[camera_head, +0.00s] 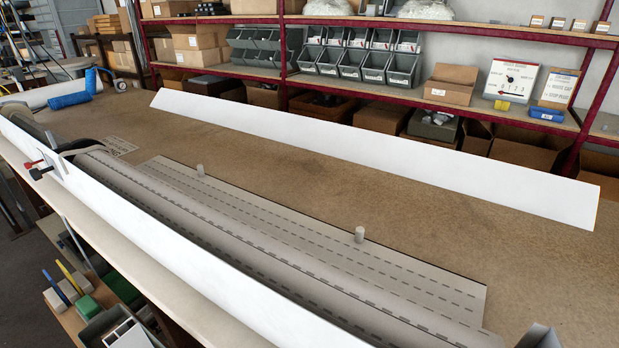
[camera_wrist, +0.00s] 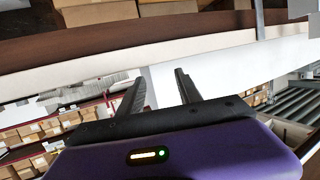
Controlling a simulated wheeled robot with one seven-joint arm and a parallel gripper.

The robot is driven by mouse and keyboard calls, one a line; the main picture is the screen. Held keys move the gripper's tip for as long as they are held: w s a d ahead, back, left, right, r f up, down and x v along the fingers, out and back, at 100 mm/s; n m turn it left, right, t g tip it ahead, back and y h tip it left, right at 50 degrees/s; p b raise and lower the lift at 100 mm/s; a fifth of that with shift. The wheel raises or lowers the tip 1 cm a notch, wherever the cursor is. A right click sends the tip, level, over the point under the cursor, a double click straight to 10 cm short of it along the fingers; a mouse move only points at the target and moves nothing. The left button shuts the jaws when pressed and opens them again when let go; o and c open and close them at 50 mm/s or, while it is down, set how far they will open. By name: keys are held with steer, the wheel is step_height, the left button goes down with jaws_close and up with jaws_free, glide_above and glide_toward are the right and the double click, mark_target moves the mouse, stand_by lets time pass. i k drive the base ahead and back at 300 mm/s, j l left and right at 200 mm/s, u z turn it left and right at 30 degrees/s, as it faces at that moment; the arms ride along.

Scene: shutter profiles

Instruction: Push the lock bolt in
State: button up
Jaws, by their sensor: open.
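A grey slatted shutter profile (camera_head: 300,235) lies flat on the workbench, with rows of dark slots. Two short grey cylindrical pegs stand up from it, one toward the far left (camera_head: 200,170) and one nearer the right (camera_head: 360,234); I cannot tell whether either is the lock bolt. A small part with red and black ends (camera_head: 38,170) sits at the left end by the white front board. My gripper (camera_wrist: 160,76) is open in the wrist view, its two dark fingers apart with nothing between them. The shutter and pegs cannot be made out there.
A long white board (camera_head: 370,155) stands on edge along the back of the brown bench (camera_head: 300,130). Another white board (camera_head: 150,240) runs along the front. Red-framed shelves with grey bins (camera_head: 350,64) and boxes stand behind. A blue roll (camera_head: 70,99) lies far left. Bare bench lies between shutter and back board.

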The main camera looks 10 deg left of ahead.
mark_target(28, 165)
steer(key=u, duration=0.9)
steer(key=i+j+u, duration=0.1)
steer(key=i+u, duration=0.35)
steer(key=i+l+u, duration=0.1)
steer(key=i+u, duration=0.3)
steer(key=i, duration=0.2)
steer(key=i+l, duration=0.1)
steer(key=i, duration=0.25)
